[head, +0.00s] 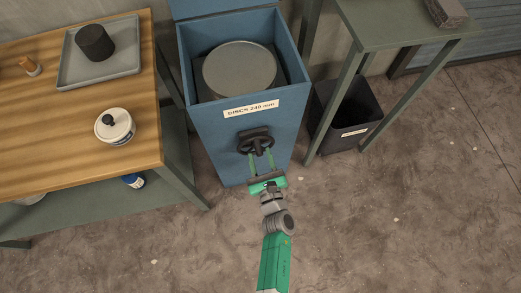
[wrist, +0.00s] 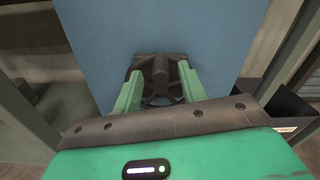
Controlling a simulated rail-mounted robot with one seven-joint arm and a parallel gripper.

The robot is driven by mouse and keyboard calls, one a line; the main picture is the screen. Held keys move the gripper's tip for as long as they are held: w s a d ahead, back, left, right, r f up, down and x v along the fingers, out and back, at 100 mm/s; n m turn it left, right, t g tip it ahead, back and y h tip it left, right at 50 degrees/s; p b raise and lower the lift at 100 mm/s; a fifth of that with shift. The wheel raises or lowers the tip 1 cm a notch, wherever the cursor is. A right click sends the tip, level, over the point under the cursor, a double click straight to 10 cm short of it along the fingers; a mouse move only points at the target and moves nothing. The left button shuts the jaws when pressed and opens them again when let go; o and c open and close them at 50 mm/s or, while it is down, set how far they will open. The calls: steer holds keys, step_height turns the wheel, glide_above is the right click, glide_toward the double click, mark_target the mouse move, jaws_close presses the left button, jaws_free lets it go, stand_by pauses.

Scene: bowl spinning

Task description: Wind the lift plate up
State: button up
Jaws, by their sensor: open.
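The blue cabinet (head: 207,131) stands in the middle of the head view, labelled "DISCS 240 mm". A grey round disc (head: 240,69) lies inside its open top; the lift plate under it cannot be made out. A black handwheel (head: 255,143) is mounted on the cabinet's front and also shows in the wrist view (wrist: 160,77). My gripper (head: 257,155) is open in front of the handwheel. In the wrist view its two green fingers (wrist: 159,82) lie on either side of the wheel's middle. I cannot tell whether they touch the wheel.
A wooden table (head: 60,140) at left holds a grey tray (head: 122,62) with a dark cylinder (head: 95,42), and a white lidded jar (head: 115,126). A green side table (head: 395,25) and a black bin (head: 350,112) stand at right. The floor in front is clear.

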steer(key=shift+x, duration=1.4)
steer(key=shift+c, duration=0.4)
jaws_close()
steer(key=shift+d+b, duration=0.15)
steer(key=shift+b, duration=0.15)
